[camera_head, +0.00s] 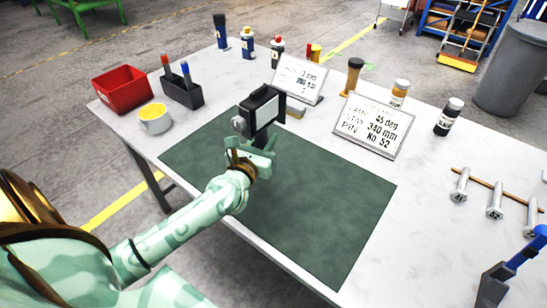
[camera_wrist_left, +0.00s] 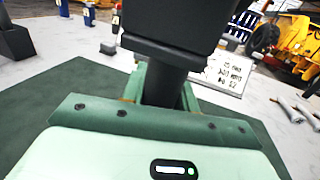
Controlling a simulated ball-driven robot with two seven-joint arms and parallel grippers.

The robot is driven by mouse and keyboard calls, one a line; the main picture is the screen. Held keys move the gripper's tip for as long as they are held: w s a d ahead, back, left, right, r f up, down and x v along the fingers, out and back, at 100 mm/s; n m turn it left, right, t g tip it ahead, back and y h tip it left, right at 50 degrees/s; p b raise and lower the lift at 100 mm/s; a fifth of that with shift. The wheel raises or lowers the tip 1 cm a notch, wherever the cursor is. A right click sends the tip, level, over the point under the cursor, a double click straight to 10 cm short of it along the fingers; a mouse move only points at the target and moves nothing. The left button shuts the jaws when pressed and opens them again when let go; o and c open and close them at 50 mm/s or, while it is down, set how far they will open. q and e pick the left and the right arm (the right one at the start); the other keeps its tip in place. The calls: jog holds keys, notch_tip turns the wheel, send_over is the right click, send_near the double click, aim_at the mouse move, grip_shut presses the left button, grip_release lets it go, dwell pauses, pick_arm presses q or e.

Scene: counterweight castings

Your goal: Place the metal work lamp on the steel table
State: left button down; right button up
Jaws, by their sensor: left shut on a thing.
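The work lamp (camera_head: 262,108) has a dark boxy head with a pale front panel. My left gripper (camera_head: 254,150) is shut on its dark stem, with the head above the jaws. The lamp also fills the top middle of the left wrist view (camera_wrist_left: 168,28), with the stem running down between the jaws. The lamp's lower end is hidden by my gripper. The pale grey table (camera_head: 440,185) carries a dark green mat (camera_head: 320,205). The lamp and gripper appear over the mat's far left part; I cannot tell the gap below. My right gripper is not in view.
A red bin (camera_head: 122,90), black holder (camera_head: 182,92) and yellow-white tub (camera_head: 154,118) stand at the left. Two sign plates (camera_head: 373,125) (camera_head: 299,80) and several bottles line the back. Metal pins (camera_head: 460,185) and a blue-handled tool (camera_head: 515,265) lie right. The mat's near right part is clear.

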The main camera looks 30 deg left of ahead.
pick_arm(q)
jog(key=w+f+b, duration=0.1)
jog(key=w+f, duration=0.1)
jog(key=w+f+b, duration=0.1)
jog(key=w+f, duration=0.1)
jog(key=f, duration=0.1)
jog(key=shift+f+b, duration=0.1)
jog(key=shift+b, duration=0.3)
jog(key=f+b, duration=0.2)
jog(key=f, duration=0.2)
jog(key=shift+w+b, duration=0.3)
jog(key=shift+b, duration=0.1)
jog(key=shift+r, duration=0.3)
jog(key=shift+f, duration=0.15)
jog(key=c, duration=1.1)
grip_release()
jog(key=shift+s, duration=0.15)
jog(key=s, duration=0.4)
jog(key=s+d, duration=0.1)
jog(key=s, duration=0.2)
jog(key=s+d, duration=0.1)
jog(key=s, duration=0.3)
jog(key=shift+s, duration=0.3)
